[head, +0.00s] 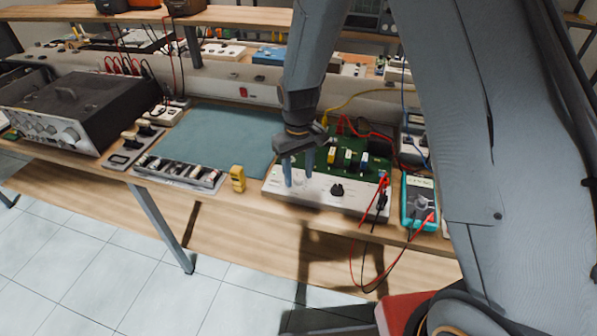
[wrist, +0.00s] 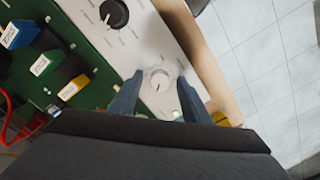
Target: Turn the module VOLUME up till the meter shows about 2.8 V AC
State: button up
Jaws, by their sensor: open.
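The module (head: 318,195) has a pale front panel and a green circuit board behind it, on the bench. My gripper (head: 298,173) is over the left part of this panel, fingers pointing down. In the wrist view my gripper (wrist: 160,75) is open, with one finger on each side of a small pale knob (wrist: 159,80). I cannot tell whether the fingers touch it, and its label is unreadable. A larger black knob (head: 337,190) sits farther right on the panel; it also shows in the wrist view (wrist: 113,14). The teal meter (head: 417,200) stands right of the module; its reading is too small.
Red and black leads (head: 383,190) hang between module and meter, over the bench front. A yellow block (head: 238,178) stands left of the module, beside a component tray (head: 180,172). The blue-green mat (head: 230,135) is clear. A large black instrument (head: 75,110) is at the left.

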aim_at(299, 177)
jog(key=c, duration=1)
jog(key=m, duration=0.5)
jog(key=shift+c, duration=0.2)
jog(key=o, duration=1)
jog(key=shift+o, duration=0.2)
jog(key=shift+r+b, duration=1.1)
jog(key=shift+r, duration=2.8)
